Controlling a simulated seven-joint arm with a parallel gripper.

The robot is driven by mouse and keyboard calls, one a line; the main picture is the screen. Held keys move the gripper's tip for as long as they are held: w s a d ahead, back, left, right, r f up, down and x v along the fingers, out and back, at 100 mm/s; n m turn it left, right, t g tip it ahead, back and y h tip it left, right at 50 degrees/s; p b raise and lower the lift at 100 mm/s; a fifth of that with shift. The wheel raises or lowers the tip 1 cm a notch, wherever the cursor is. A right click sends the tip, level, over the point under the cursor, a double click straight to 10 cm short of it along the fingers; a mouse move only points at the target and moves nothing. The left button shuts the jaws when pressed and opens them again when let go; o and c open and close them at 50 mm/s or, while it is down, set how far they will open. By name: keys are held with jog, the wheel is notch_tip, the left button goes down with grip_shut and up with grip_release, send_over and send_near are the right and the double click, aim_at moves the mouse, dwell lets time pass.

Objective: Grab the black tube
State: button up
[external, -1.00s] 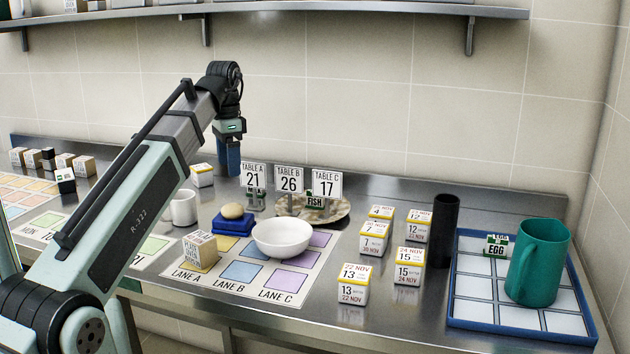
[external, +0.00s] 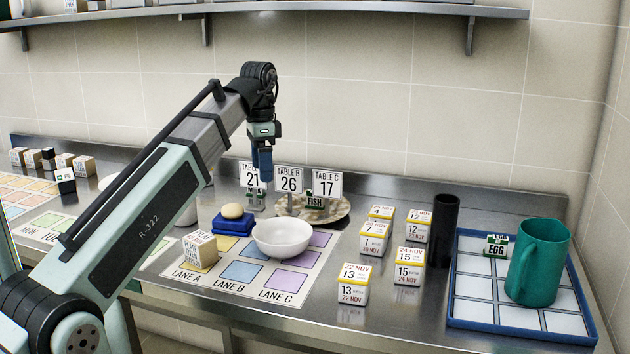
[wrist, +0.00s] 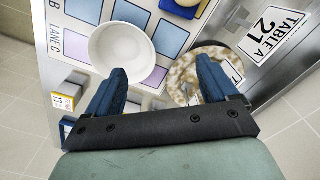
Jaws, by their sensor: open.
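The black tube (external: 443,232) stands upright on the steel counter in the external view, between the dated cubes and the blue-rimmed tray. It does not show clearly in the wrist view. My gripper (external: 262,170) is well to the left of the tube, raised above the counter near the table signs. In the wrist view my gripper (wrist: 160,88) has its two blue fingers spread wide apart, with nothing held between them. The white bowl and a round patterned plate lie below.
The dated cubes (external: 408,265) stand just left of the tube. The blue-rimmed tray (external: 453,300) with a teal mug (external: 538,265) is to its right.

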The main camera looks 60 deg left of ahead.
jog(key=w+d+r+m+t+h, duration=0.1)
jog(key=w+d+r+m, duration=0.15)
jog(key=w+d, duration=0.8)
jog(key=w+d+r+m, duration=0.1)
jog(key=w+d+m, duration=0.2)
jog(key=w+d, duration=0.8)
jog(key=t+h, duration=0.2)
jog(key=t, duration=0.1)
send_near(449, 210)
jog(key=w+a+r, duration=0.1)
jog(key=a+r, duration=0.1)
jog(key=shift+n, duration=0.35)
jog(key=x, duration=0.9)
jog(key=a+x, duration=0.1)
jog(key=x, duration=0.3)
jog(key=shift+d+f, duration=0.1)
jog(key=shift+f, duration=0.25)
jog(key=c, duration=1.5)
jog(key=shift+o, duration=0.2)
jog(key=shift+r, duration=0.15)
